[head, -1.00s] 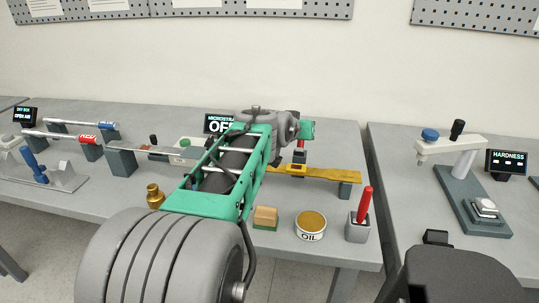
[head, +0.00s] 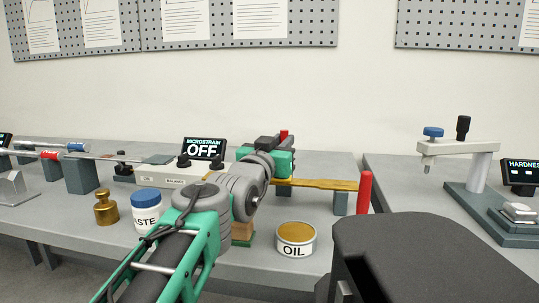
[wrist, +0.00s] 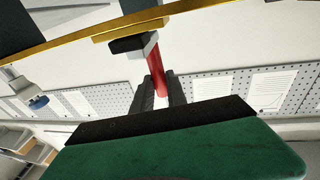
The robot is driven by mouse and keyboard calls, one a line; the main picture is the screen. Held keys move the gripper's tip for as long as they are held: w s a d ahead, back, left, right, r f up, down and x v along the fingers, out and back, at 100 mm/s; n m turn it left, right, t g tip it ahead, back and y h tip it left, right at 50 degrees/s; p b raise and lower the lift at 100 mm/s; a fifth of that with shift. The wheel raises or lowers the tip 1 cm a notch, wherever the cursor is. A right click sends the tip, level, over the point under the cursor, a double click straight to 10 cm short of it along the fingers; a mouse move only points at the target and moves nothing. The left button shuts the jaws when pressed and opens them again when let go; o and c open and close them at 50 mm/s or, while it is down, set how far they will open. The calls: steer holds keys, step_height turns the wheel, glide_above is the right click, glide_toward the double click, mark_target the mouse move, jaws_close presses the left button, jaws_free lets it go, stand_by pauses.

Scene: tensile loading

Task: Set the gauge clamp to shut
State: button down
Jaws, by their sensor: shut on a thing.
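The gauge clamp is a small block with a red lever (wrist: 155,68) on a long brass-coloured bar (head: 325,184). The red lever (head: 284,134) shows just above my gripper in the head view; my arm hides the clamp body there. In the wrist view the clamp's grey and black block (wrist: 134,44) sits against the bar (wrist: 75,37), and the lever sticks out from it. My gripper (wrist: 159,90) has its dark fingers on either side of the lever, shut on it. The lever's exact angle is hard to tell.
A display (head: 204,149) reading MICROSTRAIN OFF stands behind my arm. A hardness tester (head: 478,175) stands on the right table.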

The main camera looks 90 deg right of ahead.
stand_by(0.3)
steer(key=c, duration=1.3)
jaws_free()
steer(key=shift+r, duration=0.1)
steer(key=r+p, duration=0.2)
steer(key=r, duration=0.2)
steer(key=shift+a+r+p, duration=0.15)
steer(key=shift+a+p, duration=0.05)
steer(key=shift+p, duration=0.1)
steer(key=w+a+r+p, duration=0.1)
steer(key=a+r, duration=0.1)
steer(key=a, duration=0.2)
steer(key=w+a+r+p, duration=0.1)
steer(key=a+r, duration=0.2)
steer(key=a, duration=0.2)
steer(key=w+a+r+p, duration=0.1)
steer(key=a+r, duration=0.2)
steer(key=a, duration=0.1)
steer(key=shift+w+a+r, duration=0.15)
steer(key=shift+w+r, duration=0.05)
steer(key=shift+r, duration=0.05)
